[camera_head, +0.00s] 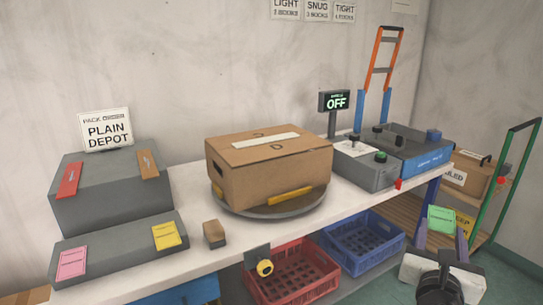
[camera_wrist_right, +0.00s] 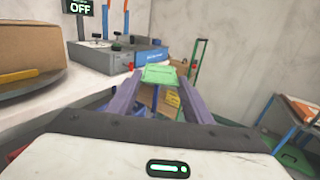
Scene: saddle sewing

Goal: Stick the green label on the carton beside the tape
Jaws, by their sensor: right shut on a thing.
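My right gripper (camera_head: 445,235) is at the lower right in the head view, in front of the bench and apart from the carton. It is shut on the green label (camera_head: 441,219), which stands out from its fingertips. In the right wrist view the green label (camera_wrist_right: 159,74) sits between the tips of the two purple fingers (camera_wrist_right: 158,92). The brown cardboard carton (camera_head: 268,165) stands closed on a round turntable (camera_head: 270,207) on the bench. A pale strip of tape (camera_head: 266,141) runs along its top. My left gripper is not in view.
A pink label (camera_head: 72,263) and a yellow label (camera_head: 166,235) lie on a grey block at the left. A small brown block (camera_head: 214,234) sits near the bench front. A grey machine (camera_head: 368,165) stands right of the carton. Red (camera_head: 297,270) and blue (camera_head: 362,241) crates are below.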

